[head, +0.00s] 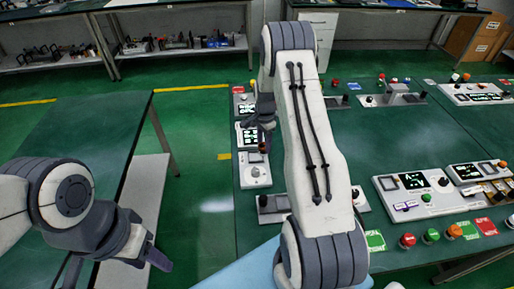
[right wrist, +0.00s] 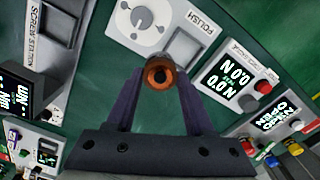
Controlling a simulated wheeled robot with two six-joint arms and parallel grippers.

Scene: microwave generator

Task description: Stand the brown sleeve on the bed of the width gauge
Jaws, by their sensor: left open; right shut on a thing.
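The brown sleeve (right wrist: 160,74) is a short orange-brown tube with a dark bore, seen end-on in the right wrist view. My right gripper (right wrist: 160,82) is shut on it, with a dark finger on each side. In the head view my right gripper (head: 265,118) is above the left edge of the right-hand bench, over a row of stations. My left gripper (head: 116,266) is open and empty at the lower left, away from that bench. I cannot tell which device is the width gauge; no readable label names it.
A station labelled POLISH (right wrist: 150,22) with a round dial lies beyond the sleeve. A SCREW STATION (right wrist: 60,30) is at left and a panel with a green display (right wrist: 230,75) at right. Another green-topped bench (head: 75,135) stands at left.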

